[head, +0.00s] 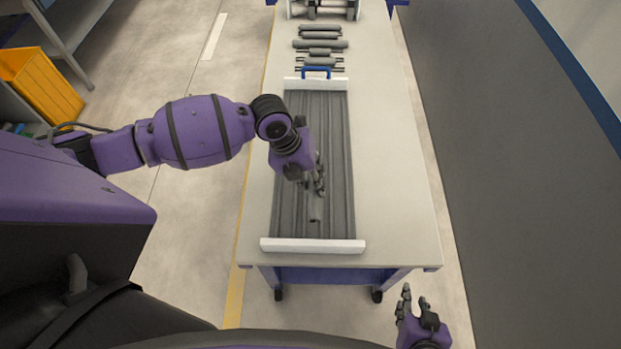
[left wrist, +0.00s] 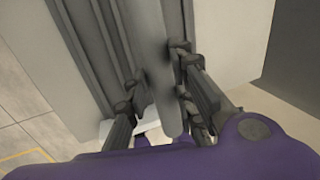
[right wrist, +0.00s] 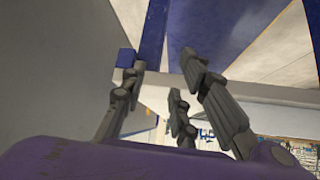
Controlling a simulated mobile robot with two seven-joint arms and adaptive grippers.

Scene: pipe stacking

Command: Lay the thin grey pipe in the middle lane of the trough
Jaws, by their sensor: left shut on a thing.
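The grey trough (head: 313,245) lies lengthwise on the table, with white end walls and several ridged lanes. My left gripper (head: 318,180) is over its middle and is shut on the thin grey pipe (head: 315,209). In the left wrist view the pipe (left wrist: 152,50) runs lengthwise between the fingers (left wrist: 160,85), roughly in line with the lanes. I cannot tell whether it touches the lane floor. Part of it is hidden by the hand. My right gripper (head: 408,305) is beyond the table's near right corner; its fingers (right wrist: 160,70) are spread and empty.
Several dark grey pipes (head: 320,44) lie crosswise beyond the trough, behind a blue handle (head: 315,72). A white-sided stand (head: 323,8) is at the far end. The table (head: 395,180) is clear to the right of the trough. A yellow bin (head: 40,85) is at the left.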

